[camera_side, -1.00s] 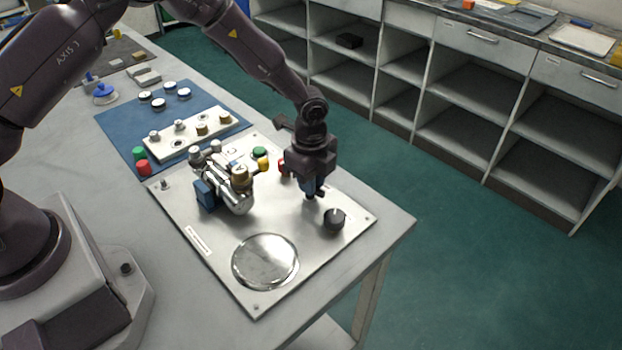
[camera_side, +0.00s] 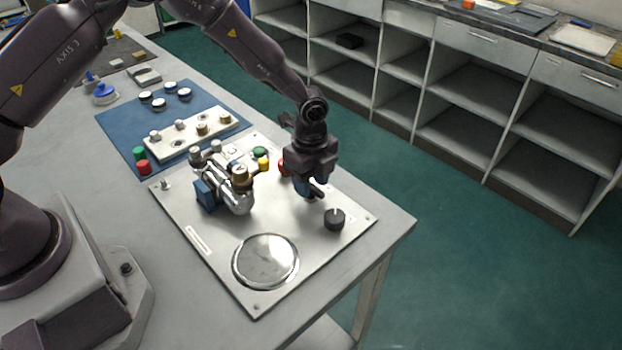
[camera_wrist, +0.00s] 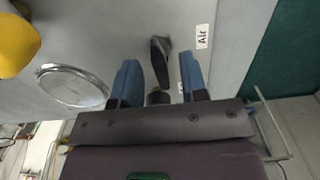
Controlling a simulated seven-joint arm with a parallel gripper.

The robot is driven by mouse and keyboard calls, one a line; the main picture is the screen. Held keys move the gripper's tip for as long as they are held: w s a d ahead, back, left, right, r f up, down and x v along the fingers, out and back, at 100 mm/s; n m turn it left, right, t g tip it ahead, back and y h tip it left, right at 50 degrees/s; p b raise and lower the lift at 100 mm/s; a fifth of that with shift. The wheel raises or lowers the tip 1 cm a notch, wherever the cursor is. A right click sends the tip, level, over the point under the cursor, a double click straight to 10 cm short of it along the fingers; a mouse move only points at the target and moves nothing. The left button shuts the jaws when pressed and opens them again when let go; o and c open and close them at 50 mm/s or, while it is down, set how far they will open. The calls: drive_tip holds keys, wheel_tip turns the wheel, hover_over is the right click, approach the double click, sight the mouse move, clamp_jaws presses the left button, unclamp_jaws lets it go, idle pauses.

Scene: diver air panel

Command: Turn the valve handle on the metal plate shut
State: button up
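The valve handle (camera_wrist: 161,62) is a dark, narrow lever beside a white "Air" label (camera_wrist: 202,37) on the metal plate (camera_side: 215,265). In the wrist view it points roughly up and down the picture, between and a little beyond my two blue fingers. My gripper (camera_side: 310,190) is open over the right part of the plate, and it also shows in the wrist view (camera_wrist: 158,72). I cannot tell whether a finger touches the handle. In the side view my gripper hides most or all of the handle.
A black knob (camera_side: 334,220) stands close in front of my gripper. A round silver gauge (camera_side: 265,262) lies at the plate's front. A metal regulator assembly (camera_side: 238,188) with a brass knob rises to the left. A red knob (camera_side: 283,167) is just behind my gripper.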

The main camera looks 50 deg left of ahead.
wheel_tip(320, 180, up, 13)
idle(0.6)
idle(2.2)
